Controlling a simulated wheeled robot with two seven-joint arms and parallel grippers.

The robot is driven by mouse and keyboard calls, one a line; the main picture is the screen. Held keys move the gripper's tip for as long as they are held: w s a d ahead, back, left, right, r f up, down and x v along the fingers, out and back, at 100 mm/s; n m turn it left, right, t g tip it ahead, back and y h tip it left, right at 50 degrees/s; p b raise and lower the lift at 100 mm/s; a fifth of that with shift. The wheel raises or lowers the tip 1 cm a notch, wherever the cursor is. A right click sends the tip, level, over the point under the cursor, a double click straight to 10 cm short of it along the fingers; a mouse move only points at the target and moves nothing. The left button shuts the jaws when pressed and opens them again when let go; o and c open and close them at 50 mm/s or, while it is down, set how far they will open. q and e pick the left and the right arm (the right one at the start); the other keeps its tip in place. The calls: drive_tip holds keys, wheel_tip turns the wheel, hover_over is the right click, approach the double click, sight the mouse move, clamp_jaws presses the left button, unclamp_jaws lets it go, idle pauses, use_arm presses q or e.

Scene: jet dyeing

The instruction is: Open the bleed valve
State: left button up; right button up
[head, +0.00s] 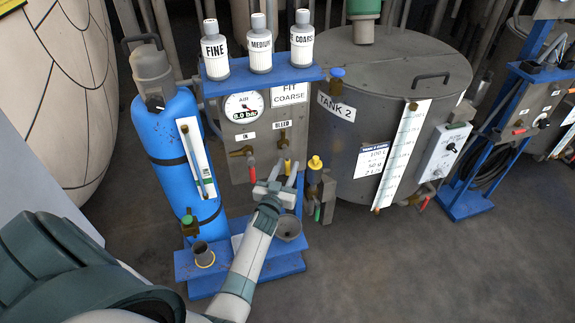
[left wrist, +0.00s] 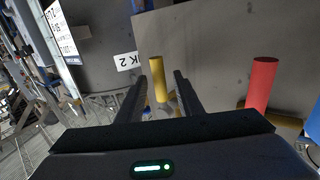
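The bleed valve sits under the BLEED label on the grey panel (head: 236,139). Its yellow handle (head: 287,164) points down and is partly hidden by my gripper. My left gripper (head: 281,173) is just in front of and below that handle, its fingers pointing at the panel. In the left wrist view the fingers (left wrist: 167,80) are apart, and the yellow handle (left wrist: 158,80) shows in the gap, closer to the left finger. Contact cannot be told. The IN valve's red handle (head: 252,172) hangs to the left; it also shows in the left wrist view (left wrist: 262,84), outside the fingers. My right gripper is not in view.
A pressure gauge (head: 244,107) is above the valves. Labelled bottles (head: 260,45) stand on the blue shelf (head: 292,75). A blue cylinder (head: 167,140) is to the left. A yellow-topped fitting (head: 315,163) and Tank 2 (head: 345,150) are close on the right.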

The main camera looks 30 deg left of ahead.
use_arm(q)
drive_tip(key=shift+w+a, duration=0.15)
drive_tip(key=shift+w, duration=0.4)
drive_tip(key=shift+c, duration=0.2)
clamp_jaws()
